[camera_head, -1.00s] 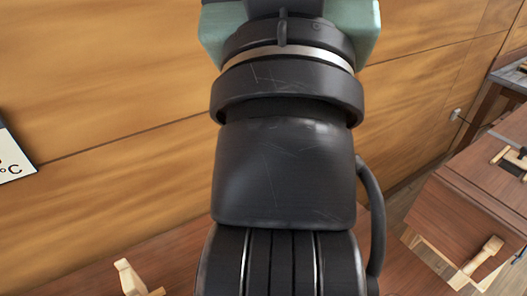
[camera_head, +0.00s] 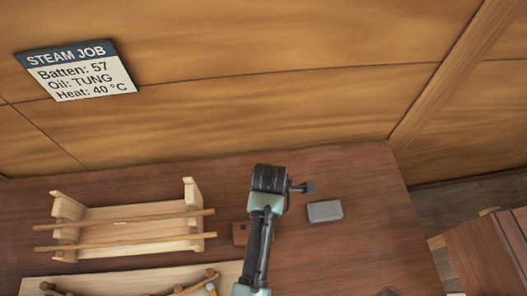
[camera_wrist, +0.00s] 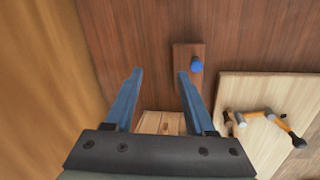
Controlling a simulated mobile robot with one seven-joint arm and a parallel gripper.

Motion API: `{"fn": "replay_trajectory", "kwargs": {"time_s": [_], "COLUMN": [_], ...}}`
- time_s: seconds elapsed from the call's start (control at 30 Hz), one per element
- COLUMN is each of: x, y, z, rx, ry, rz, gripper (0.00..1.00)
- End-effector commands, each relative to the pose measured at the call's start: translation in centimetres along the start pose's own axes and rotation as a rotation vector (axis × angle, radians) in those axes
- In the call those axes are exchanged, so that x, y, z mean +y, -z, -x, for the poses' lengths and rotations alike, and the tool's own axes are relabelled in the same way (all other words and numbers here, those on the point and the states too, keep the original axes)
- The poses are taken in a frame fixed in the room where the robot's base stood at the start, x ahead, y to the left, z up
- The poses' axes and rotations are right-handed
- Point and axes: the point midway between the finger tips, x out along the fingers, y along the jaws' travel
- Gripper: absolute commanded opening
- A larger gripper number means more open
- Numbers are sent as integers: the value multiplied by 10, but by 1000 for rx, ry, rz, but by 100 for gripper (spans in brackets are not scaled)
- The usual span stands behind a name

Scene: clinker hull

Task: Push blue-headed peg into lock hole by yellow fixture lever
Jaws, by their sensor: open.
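My gripper (camera_wrist: 158,75) is open and empty in the wrist view, its two blue-grey fingers spread wide. The blue-headed peg (camera_wrist: 197,65) shows as a round blue head just right of the right fingertip, over a small reddish-brown block (camera_wrist: 188,52). That block also shows in the head view (camera_head: 240,233), partly behind my arm. A pale fixture board (camera_wrist: 238,85) lies to the right in the wrist view, with a yellow-orange lever (camera_wrist: 286,129) on it. The board's edge shows at the bottom of the head view (camera_head: 110,281). I cannot make out the lock hole.
A pale wooden rack (camera_head: 140,213) with long thin battens stands left on the dark bench (camera_head: 352,262). A grey block (camera_head: 325,211) lies right of my arm. A wooden wall with a steam job sign (camera_head: 81,71) closes the back. The bench's right side is mostly clear.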

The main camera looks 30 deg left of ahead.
Motion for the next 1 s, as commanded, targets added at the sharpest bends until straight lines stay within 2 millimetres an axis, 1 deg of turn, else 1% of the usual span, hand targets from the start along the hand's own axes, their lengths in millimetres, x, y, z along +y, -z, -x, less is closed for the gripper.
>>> {"fn": "replay_trajectory", "kwargs": {"time_s": [0.03,0.1,0.2,0.3,0.47,1.0], "x": [-20,-40,-56,-61,-62,-72], "y": [7,13,18,19,19,20], "z": [-3,-10,-16,-20,-30,-88], "rx": [13,27,41,44,43,42], "ry": [68,132,179,191,189,186], "rz": [58,121,169,183,181,178], "gripper": [55,55,55,55,55,55]}}
